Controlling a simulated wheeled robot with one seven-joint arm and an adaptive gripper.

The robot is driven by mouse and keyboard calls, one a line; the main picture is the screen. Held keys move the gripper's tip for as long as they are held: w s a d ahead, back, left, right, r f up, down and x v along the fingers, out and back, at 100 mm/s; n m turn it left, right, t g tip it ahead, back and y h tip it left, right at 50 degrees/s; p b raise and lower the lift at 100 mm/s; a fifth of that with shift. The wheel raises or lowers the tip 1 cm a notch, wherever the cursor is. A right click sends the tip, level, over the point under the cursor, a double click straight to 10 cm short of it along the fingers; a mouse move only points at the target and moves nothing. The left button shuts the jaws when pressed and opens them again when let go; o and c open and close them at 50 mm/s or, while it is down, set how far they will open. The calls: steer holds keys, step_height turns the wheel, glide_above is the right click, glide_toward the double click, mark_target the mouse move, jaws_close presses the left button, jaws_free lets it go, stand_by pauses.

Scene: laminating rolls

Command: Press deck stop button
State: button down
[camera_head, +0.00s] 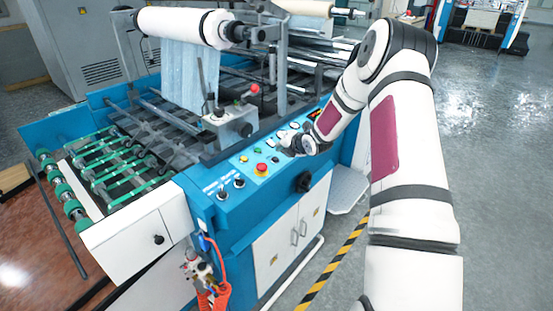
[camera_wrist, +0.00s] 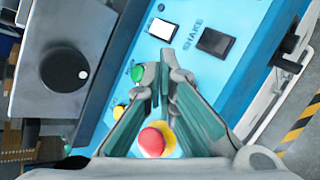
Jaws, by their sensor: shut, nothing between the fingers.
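A blue control panel (camera_head: 236,178) slopes along the front of the laminating machine. It carries a red mushroom button (camera_head: 261,168) on a yellow base; in the wrist view this button (camera_wrist: 152,139) shows between my finger linkages. A green button (camera_wrist: 137,73) and a yellow button (camera_wrist: 118,112) sit left of my fingers in the wrist view. No label reading deck stop is legible. My gripper (camera_wrist: 164,72) is shut and empty, its fingertips over the panel near the green button. In the head view my gripper (camera_head: 288,148) hangs over the panel, right of the red button. Contact cannot be told.
A black rotary handle (camera_head: 304,182) sticks out of the machine's front. A film roll (camera_head: 180,24) hangs above. The floor at right is clear beyond a yellow-black stripe (camera_head: 338,258).

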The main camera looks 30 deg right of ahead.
steer(key=r, duration=0.1)
steer(key=r+p, duration=0.1)
steer(key=shift+s+d+r, duration=0.1)
steer(key=shift+s+r, duration=0.2)
stand_by(0.7)
steer(key=s+a+r+m+g+h, duration=0.1)
steer(key=s+a+r+m+g, duration=0.1)
steer(key=s+a+r+m, duration=0.7)
steer(key=s+a+r+m+g+h, duration=0.1)
steer(key=s+a+r+m, duration=0.4)
steer(key=r, duration=0.8)
steer(key=s+a+r+m+g, duration=0.1)
steer(key=s+a+m, duration=0.2)
steer(key=s, duration=0.7)
steer(key=s+a+r+m+g+y, duration=0.1)
steer(key=s+a+m, duration=0.3)
steer(key=s, duration=0.6)
steer(key=s+a+r+m+y, duration=0.1)
steer(key=s+a+m, duration=0.3)
steer(key=s, duration=0.6)
steer(key=shift+a+r+m+g+b, duration=0.2)
steer(key=shift+r+m+g+b, duration=0.1)
steer(key=shift+g+b, duration=0.1)
